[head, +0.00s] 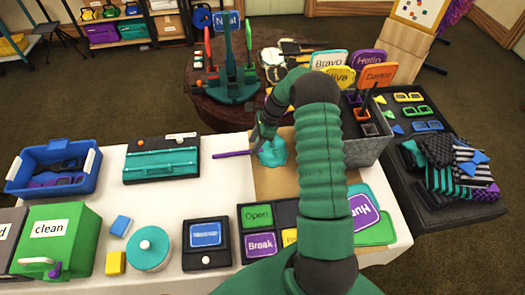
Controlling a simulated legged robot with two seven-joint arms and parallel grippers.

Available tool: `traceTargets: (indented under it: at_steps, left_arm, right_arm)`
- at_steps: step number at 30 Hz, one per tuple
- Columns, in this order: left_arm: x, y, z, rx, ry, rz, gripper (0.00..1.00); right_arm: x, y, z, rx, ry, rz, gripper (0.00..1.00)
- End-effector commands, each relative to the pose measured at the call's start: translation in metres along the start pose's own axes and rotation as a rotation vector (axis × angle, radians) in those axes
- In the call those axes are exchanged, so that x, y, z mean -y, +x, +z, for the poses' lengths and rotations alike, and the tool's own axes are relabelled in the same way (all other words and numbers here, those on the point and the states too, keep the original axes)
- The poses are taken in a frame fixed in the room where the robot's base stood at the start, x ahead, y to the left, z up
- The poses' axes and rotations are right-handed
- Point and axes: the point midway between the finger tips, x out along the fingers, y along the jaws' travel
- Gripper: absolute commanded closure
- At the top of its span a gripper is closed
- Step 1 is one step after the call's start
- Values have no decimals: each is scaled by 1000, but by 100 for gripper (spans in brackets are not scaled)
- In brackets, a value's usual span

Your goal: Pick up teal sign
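My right arm comes up from the bottom centre and bends over the table. Its dark gripper (264,128) is small and seen from behind, so I cannot tell whether its fingers are open or shut. Just below it, a teal rounded piece (273,154) lies at or near the brown mat; it may be the teal sign, but no lettering is readable. A thin purple stick (231,154) points left from beside it. I cannot tell whether the gripper touches either. A purple lettered sign (363,210) lies right of my arm, with pale teal and green edges around it. My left gripper is not in view.
A grey basket (366,150) holds upright signs, including an orange one (378,75). A teal case (161,160), a blue bin (52,170) and a green box (57,242) stand left. The white tabletop (195,195) is partly clear. A black table (455,205) holds glasses and ties.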

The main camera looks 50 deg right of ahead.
Motion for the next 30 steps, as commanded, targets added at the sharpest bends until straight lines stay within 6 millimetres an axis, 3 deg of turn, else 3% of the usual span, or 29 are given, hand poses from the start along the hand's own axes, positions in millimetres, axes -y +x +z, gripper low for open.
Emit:
traceTargets:
  at_steps: [5, 12, 21, 30]
  left_arm:
    - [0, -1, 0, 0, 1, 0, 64]
    - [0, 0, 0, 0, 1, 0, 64]
    - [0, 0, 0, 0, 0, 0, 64]
    - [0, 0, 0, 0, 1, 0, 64]
  right_arm:
    - [1, 30, 1, 0, -1, 2, 60]
    - [0, 34, 2, -3, -2, -1, 60]
    - [1, 34, 1, -1, -2, 1, 100]
    - [1, 33, 1, -1, -2, 0, 100]
